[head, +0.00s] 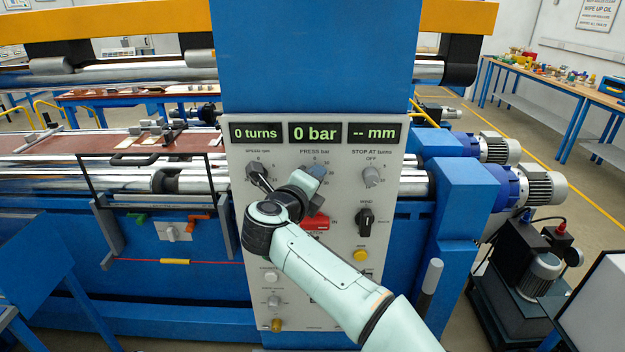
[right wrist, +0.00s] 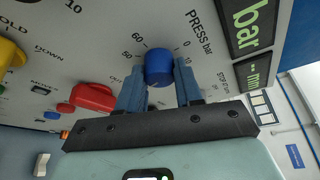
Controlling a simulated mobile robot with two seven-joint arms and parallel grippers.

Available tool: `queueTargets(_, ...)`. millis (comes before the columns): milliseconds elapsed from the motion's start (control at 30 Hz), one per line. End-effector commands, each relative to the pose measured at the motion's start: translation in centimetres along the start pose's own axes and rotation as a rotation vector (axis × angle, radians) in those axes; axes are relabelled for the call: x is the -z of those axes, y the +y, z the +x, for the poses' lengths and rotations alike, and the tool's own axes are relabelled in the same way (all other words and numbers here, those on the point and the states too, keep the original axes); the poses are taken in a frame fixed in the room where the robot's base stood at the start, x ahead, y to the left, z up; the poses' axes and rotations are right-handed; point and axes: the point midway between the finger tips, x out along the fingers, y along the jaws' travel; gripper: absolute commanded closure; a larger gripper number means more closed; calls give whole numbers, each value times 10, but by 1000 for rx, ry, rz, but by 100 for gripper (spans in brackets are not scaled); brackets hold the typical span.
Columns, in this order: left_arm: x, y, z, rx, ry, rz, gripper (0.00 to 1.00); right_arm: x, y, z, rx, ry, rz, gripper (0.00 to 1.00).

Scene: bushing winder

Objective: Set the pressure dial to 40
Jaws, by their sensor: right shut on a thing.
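The pressure dial is a round blue knob (right wrist: 158,66) under the label PRESS bar. In the right wrist view the numbers 0, 10, 50 and 60 show around it, and its pointer cannot be made out. My right gripper (right wrist: 159,88) is shut on the dial, with one blue finger at each side. In the head view my right gripper (head: 317,172) is at the dial and hides most of it. The pressure display (head: 315,133) reads 0 bar. My left gripper is in neither view.
The speed knob (head: 258,175) is left of the dial and the STOP AT turns knob (head: 372,176) is right of it. A red handle (head: 316,222) sits just below, close to my gripper. A black switch (head: 366,220) and a yellow button (head: 361,255) are lower right.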

Motion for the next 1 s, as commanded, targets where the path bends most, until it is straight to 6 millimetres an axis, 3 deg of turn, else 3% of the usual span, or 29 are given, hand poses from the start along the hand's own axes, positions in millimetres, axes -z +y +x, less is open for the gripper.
queueTargets(333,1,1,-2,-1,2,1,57,1,0,0,-54,-2,127,95)
queueTargets(867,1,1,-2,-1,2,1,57,0,1,0,-63,-4,146,95)
queueTargets(900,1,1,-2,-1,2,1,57,0,1,0,-63,-4,146,58)
queueTargets(967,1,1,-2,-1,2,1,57,0,1,0,-63,-4,146,40)
queueTargets(1000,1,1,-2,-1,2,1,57,0,1,0,-63,-4,146,40)
